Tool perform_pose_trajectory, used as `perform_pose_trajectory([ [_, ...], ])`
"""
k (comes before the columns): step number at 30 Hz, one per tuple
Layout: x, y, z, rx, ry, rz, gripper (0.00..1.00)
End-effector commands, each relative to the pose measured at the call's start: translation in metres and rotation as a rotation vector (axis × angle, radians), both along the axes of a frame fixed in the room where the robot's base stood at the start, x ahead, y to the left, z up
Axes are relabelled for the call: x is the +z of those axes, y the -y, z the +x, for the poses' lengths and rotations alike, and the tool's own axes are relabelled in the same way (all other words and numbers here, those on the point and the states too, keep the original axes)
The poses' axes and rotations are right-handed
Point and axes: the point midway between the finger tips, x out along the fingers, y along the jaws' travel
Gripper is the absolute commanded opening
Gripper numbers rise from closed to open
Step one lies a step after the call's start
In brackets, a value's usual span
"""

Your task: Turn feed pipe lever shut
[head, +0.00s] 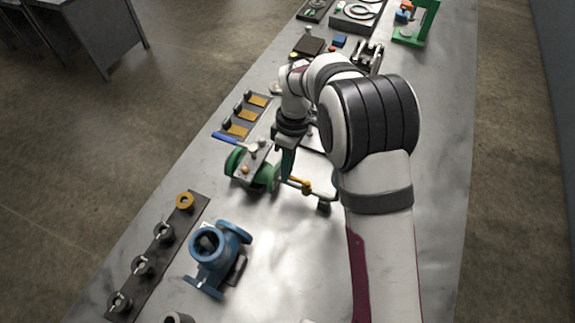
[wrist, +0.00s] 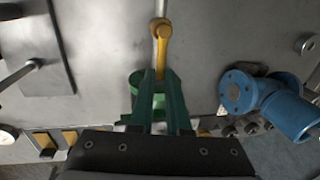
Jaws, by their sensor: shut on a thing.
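A yellow lever (head: 298,185) sits low over the metal bench. In the wrist view its round hub (wrist: 160,28) is at the top and its arm runs down to my fingertips, in line with a short grey pipe above the hub. My gripper (wrist: 160,76), with dark green fingers, is shut on the free end of the yellow lever. I take the yellow lever for the feed pipe lever; no label shows.
A blue flanged valve body (head: 212,262) stands nearer the front, beside a dark strip (head: 150,262) with several round fittings. A board with yellow blocks (head: 238,129) lies to the left of my arm. A green frame (head: 425,20) is far back. Bare bench lies right of the blue valve.

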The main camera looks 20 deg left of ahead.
Motion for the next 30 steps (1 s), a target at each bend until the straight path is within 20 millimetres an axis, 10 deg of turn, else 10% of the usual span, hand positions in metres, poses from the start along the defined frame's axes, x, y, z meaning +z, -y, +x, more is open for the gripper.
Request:
perform_pose_trajectory([
  [12, 0.0, 0.001, 0.007, -0.13, 0.0, 0.001, 0.0],
  [13, 0.0, 0.001, 0.007, -0.13, 0.0, 0.001, 0.18],
  [18, 0.0, 0.001, 0.007, -0.129, 0.0, 0.001, 0.45],
  [30, 0.015, 0.001, 0.01, -0.13, 0.0, 0.003, 0.45],
])
